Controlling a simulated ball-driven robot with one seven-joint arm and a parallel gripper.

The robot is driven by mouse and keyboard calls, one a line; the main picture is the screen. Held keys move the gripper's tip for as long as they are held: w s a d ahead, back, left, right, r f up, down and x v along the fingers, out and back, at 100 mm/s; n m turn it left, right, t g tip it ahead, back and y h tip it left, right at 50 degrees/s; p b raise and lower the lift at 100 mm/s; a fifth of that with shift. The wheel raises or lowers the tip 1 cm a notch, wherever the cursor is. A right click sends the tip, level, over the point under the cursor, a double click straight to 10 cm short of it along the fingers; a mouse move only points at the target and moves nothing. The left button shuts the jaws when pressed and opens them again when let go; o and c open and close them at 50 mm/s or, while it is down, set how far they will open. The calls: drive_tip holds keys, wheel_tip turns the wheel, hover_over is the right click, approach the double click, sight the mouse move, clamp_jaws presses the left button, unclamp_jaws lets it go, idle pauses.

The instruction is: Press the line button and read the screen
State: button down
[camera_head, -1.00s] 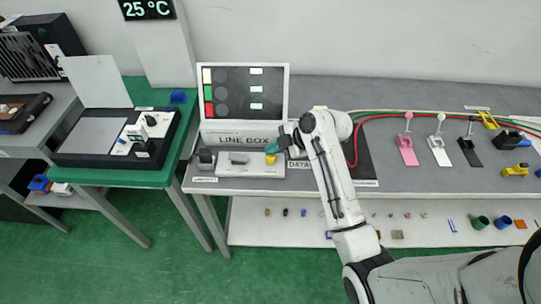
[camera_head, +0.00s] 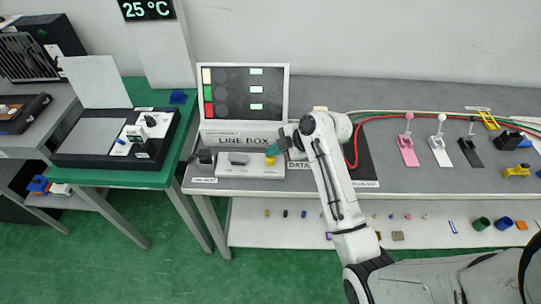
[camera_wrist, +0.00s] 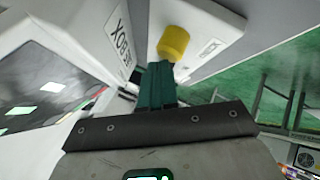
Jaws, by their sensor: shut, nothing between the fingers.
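The line box has a screen (camera_head: 225,95) at the back of the bench, dark with coloured blocks on its left and pale green bars. "LINE BOX" is printed below it. The yellow button (camera_head: 270,160) stands at the right end of the white base in front. In the wrist view the button (camera_wrist: 173,43) is a short yellow cylinder on a white panel. My gripper (camera_head: 272,150) is shut and empty, its teal fingers (camera_wrist: 158,72) right beside the button. I cannot tell whether they touch it. The screen shows only partly, at the left of the wrist view (camera_wrist: 45,85).
A green table (camera_head: 150,179) with a black device (camera_head: 70,155) stands to the left. Pink, white and black levers (camera_head: 407,150) stand on the bench at right, with red and green cables behind. Small parts lie on the lower shelf (camera_head: 290,235).

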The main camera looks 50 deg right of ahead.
sight(273, 157)
drive_tip(key=shift+f, duration=0.35)
drive_tip(key=shift+r, duration=0.1)
idle(0.4)
drive_tip(key=shift+r+p, duration=0.6)
drive_tip(key=shift+r, duration=0.35)
wheel_tip(273, 157, up, 5)
drive_tip(key=p, duration=0.4)
idle(0.7)
